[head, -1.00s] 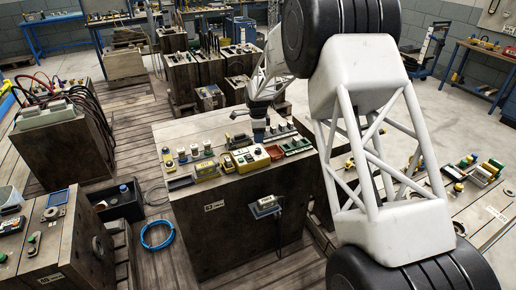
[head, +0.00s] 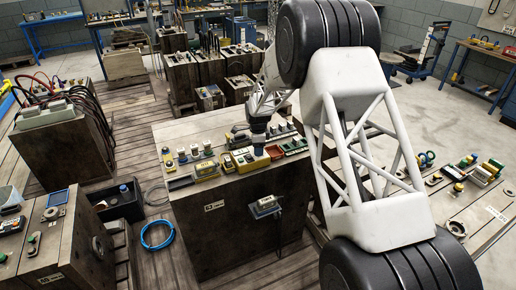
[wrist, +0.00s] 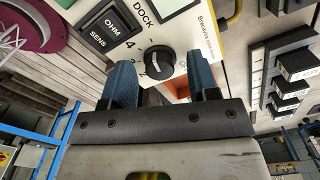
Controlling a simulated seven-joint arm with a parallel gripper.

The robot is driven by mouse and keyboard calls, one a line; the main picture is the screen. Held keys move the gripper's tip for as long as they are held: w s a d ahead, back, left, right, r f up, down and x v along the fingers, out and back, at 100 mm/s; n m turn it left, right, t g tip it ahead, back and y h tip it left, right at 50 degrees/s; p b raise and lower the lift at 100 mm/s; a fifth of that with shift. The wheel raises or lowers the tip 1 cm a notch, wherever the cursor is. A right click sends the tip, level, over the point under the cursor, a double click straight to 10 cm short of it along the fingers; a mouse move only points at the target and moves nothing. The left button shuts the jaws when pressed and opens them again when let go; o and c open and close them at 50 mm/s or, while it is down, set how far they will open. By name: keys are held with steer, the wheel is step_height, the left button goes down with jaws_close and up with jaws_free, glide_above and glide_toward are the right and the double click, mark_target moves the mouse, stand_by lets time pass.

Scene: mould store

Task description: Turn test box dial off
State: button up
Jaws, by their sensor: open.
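The test box (wrist: 185,30) is a cream-faced unit with a black dial (wrist: 160,62), dark OHM and SENS buttons (wrist: 112,22), and the printing DOCK, 4 and 2. The dial's pale pointer mark seems to face the 2, but it is small. My gripper (wrist: 162,84) is open. Its blue fingers are apart on either side of the dial's lower edge, and I cannot tell whether they touch it. In the head view the yellow-edged test box (head: 252,161) sits on the dark block, with my gripper (head: 258,148) just above it, hiding part of its top.
The dark block (head: 225,235) also holds a second yellow-and-white unit (head: 206,169), a red tray (head: 274,152), green parts (head: 294,146) and small jars (head: 182,156) close around the test box. A small device (head: 266,207) hangs on its front. A blue coil (head: 158,235) lies on the floor.

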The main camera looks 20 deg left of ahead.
steer(key=c, duration=0.9)
steer(key=shift+c, duration=0.2)
